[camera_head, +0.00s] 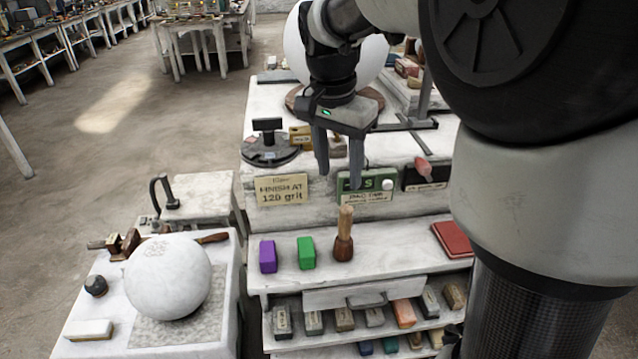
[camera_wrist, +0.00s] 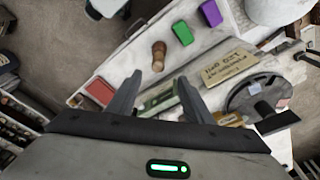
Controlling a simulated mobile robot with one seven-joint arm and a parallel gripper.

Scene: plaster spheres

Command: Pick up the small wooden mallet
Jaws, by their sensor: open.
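The small wooden mallet (camera_head: 344,235) stands upright on the lower white shelf, its dark round head down and its lighter handle up. It also shows in the wrist view (camera_wrist: 159,54), above and between the fingers in the picture. My gripper (camera_head: 339,180) is open and empty, pointing down. In the head view it hangs above and behind the mallet, in front of the signs on the upper bench. The wrist view shows both fingertips of my gripper (camera_wrist: 158,82) apart, with no object between them.
A green block (camera_head: 306,253) and a purple block (camera_head: 268,256) stand left of the mallet. A red book-like object (camera_head: 453,239) lies to its right. A paper sign (camera_head: 281,190) and a green sign (camera_head: 365,186) stand behind. A white sphere (camera_head: 168,278) sits on the left table.

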